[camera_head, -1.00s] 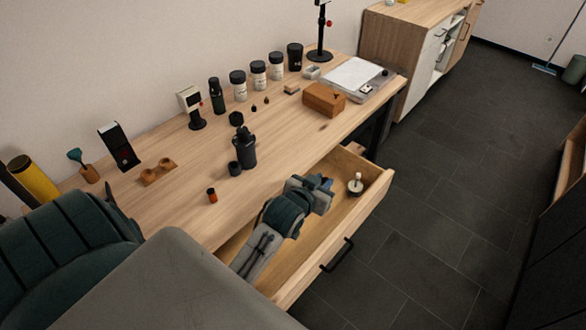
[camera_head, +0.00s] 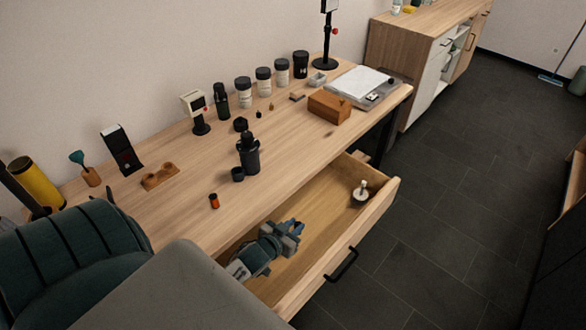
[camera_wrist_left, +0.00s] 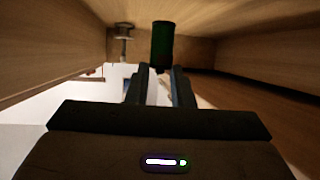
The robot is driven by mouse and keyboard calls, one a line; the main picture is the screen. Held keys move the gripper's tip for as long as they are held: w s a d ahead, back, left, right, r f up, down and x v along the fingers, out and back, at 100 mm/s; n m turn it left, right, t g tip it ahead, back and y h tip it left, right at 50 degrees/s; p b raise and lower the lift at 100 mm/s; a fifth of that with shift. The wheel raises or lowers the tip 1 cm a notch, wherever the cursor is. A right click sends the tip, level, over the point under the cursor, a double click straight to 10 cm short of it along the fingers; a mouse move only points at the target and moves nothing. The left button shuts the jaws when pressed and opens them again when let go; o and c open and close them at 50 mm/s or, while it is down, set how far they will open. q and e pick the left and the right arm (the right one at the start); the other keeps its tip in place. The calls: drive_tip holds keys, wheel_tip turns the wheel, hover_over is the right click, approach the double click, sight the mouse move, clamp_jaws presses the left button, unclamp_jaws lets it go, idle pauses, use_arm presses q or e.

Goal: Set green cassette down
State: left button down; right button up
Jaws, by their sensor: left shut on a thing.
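The green cassette (camera_wrist_left: 162,42), a dark green cylinder, stands out between the fingertips of my left gripper (camera_wrist_left: 158,78) in the left wrist view. The gripper is shut on its end. In the head view, my left gripper (camera_head: 292,231) is inside the open drawer (camera_head: 374,217), low between its walls. The cassette cannot be made out there. Whether it touches the drawer floor I cannot tell. My right gripper is not in view.
A small white-knobbed object with a round base (camera_head: 361,193) stands in the drawer's far end. The drawer floor between it and my gripper is clear. The tabletop (camera_head: 190,235) beside it holds a black bottle (camera_head: 249,155) and a small orange-and-black canister (camera_head: 214,201).

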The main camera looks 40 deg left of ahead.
use_arm(q)
wheel_tip(320, 180, down, 3)
drive_tip(key=shift+r, duration=0.1)
drive_tip(key=shift+f, duration=0.45)
drive_tip(key=c, duration=1.3)
unclamp_jaws()
drive_tip(key=shift+f, duration=0.1)
